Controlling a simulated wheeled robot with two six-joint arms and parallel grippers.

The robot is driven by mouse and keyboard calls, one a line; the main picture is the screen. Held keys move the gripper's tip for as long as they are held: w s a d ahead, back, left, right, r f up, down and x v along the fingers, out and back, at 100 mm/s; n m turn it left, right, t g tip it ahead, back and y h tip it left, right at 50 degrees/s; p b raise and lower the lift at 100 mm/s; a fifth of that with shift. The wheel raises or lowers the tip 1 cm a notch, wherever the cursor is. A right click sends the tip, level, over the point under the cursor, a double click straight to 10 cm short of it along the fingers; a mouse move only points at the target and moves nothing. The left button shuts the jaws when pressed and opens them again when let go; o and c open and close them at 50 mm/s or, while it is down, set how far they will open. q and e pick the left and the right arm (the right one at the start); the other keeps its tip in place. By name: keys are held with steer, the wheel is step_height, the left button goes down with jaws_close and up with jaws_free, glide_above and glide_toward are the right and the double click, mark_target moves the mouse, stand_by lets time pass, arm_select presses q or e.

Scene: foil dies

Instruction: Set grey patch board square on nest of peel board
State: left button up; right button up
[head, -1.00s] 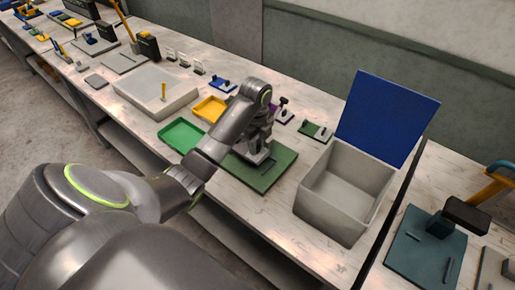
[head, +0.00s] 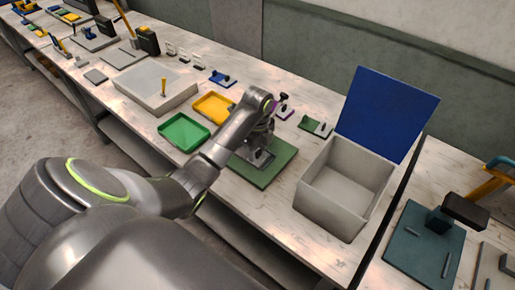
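A green board (head: 283,160), which looks like the peel board, lies flat near the front edge of the bench. My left gripper (head: 262,150) points down over its middle. A small dark grey piece (head: 264,160), perhaps the grey patch board, shows at the fingertips over the green board. The arm hides much of it, so I cannot tell whether it is square on the nest or whether the fingers grip it. My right gripper is out of view.
A grey box (head: 335,195) with a raised blue lid (head: 388,112) stands close on the right. A green tray (head: 184,132) and a yellow tray (head: 213,108) lie to the left. Small fixtures, including a green one (head: 315,125), stand behind.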

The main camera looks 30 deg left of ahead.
mark_target(258, 151)
arm_select(q)
steer(key=shift+r, duration=0.1)
steer(key=shift+r, duration=0.25)
step_height(258, 151, up, 3)
steer(key=shift+r, duration=0.1)
step_height(258, 151, up, 8)
steer(key=p, duration=0.8)
steer(key=shift+r, duration=0.25)
